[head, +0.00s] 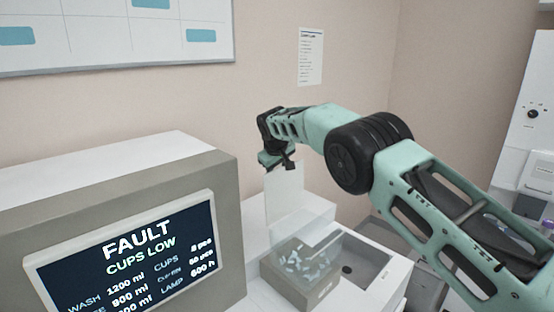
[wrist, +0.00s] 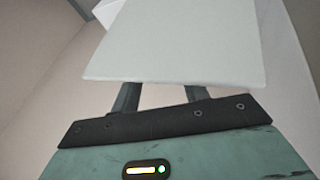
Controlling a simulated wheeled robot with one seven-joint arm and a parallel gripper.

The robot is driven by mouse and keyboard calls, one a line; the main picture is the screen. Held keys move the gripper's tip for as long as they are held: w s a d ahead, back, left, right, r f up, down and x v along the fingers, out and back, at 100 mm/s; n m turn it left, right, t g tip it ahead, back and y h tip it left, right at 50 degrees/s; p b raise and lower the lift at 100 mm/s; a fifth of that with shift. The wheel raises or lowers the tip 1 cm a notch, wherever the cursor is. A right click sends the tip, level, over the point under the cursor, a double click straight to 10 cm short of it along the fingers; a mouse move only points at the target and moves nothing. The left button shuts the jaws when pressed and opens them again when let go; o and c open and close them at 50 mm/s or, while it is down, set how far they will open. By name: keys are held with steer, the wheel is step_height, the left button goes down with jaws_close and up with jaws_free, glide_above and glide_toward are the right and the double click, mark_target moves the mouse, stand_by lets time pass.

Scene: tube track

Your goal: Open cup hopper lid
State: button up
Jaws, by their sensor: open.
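The cup hopper (head: 298,291) is a beige box with a clear upper part, and small pale cups (head: 305,262) show inside it. Its pale, see-through lid (head: 284,195) stands about upright at the back of the hopper. My gripper (head: 280,163) is open at the lid's top edge, and I cannot tell whether it touches. In the wrist view the lid (wrist: 180,45) is a broad pale panel just beyond my gripper (wrist: 160,92). The panel covers the ends of the fingers.
A machine with a screen (head: 130,255) reading "FAULT CUPS LOW" stands at the left. A sink basin (head: 365,268) lies right of the hopper. A paper notice (head: 310,57) and a whiteboard (head: 120,30) hang on the wall. White equipment (head: 530,130) stands at the far right.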

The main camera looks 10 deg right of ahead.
steer(key=b+v, duration=0.7)
steer(key=v, duration=1)
steer(key=shift+s, duration=0.1)
